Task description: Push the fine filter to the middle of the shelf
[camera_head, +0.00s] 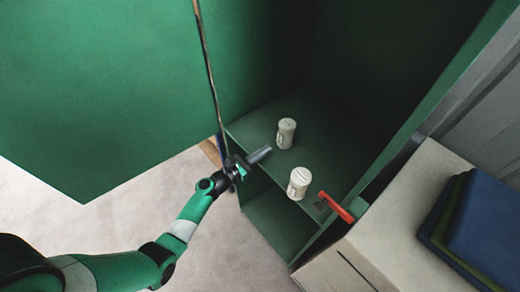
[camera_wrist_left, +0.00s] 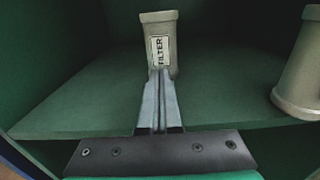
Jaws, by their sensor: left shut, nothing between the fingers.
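Two pale beige cylindrical canisters stand upright on the green shelf (camera_head: 325,150) inside the open cabinet. The farther canister (camera_head: 286,133) shows in the left wrist view (camera_wrist_left: 159,35) with a white label reading "FILTER"; any word above it is unclear. The nearer canister (camera_head: 299,183) stands close to the shelf's front edge and shows partly at the right of the wrist view (camera_wrist_left: 302,75). I cannot tell which is the fine filter. My left gripper (camera_head: 268,150) is shut and empty, its tips in front of the farther canister; contact is unclear.
A red handle (camera_head: 336,207) sticks out at the right of the opening. A large green door (camera_head: 90,90) stands open at left. A beige cabinet (camera_head: 400,225) with folded dark cloths (camera_head: 490,225) is at right. Shelf room lies behind the canisters.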

